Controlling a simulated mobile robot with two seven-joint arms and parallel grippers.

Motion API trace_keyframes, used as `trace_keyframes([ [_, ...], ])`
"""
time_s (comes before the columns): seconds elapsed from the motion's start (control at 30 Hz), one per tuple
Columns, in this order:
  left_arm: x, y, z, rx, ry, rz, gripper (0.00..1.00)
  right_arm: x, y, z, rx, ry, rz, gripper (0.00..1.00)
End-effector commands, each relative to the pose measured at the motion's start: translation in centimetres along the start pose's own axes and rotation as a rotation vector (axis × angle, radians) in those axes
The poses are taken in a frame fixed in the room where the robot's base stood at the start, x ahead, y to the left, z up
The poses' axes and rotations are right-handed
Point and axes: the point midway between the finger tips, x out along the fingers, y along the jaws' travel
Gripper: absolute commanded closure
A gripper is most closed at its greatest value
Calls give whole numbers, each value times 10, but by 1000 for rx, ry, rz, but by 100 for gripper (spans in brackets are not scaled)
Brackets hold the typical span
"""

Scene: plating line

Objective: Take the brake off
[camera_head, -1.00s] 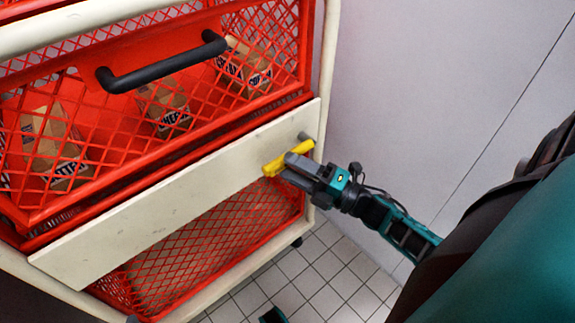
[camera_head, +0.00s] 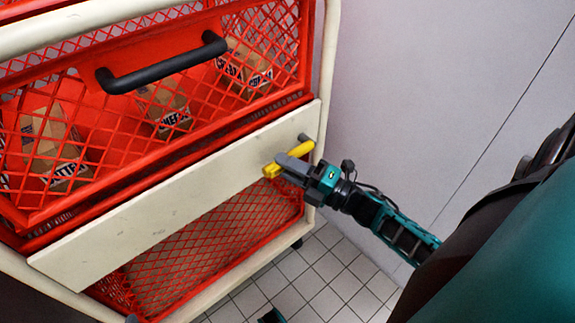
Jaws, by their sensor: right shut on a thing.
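A yellow brake lever (camera_head: 301,149) is mounted on the cream panel (camera_head: 150,215) across the front of a red mesh trolley, near the panel's right end. A grey pivot piece shows just above the lever. My right gripper (camera_head: 284,167) is shut on the lever, with yellow showing on both sides of its fingers. The lever slants from lower left to upper right.
A black handle (camera_head: 160,66) sticks out from the red mesh drawer (camera_head: 215,110) above the panel, with several cardboard boxes behind the mesh. A pale wall (camera_head: 430,90) stands on the right. Tiled floor (camera_head: 325,285) shows below.

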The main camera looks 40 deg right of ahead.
Motion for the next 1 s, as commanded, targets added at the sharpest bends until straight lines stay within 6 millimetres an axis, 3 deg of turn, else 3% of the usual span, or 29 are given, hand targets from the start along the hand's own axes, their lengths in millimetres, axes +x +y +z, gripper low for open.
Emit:
trace_keyframes([
  [0.57,-1,-1,-1,4,0,-1,57,0,2,0,18,-4,7,100],
  [1.0,-10,-3,-10,5,5,-8,57,4,26,4,266,-59,109,100],
])
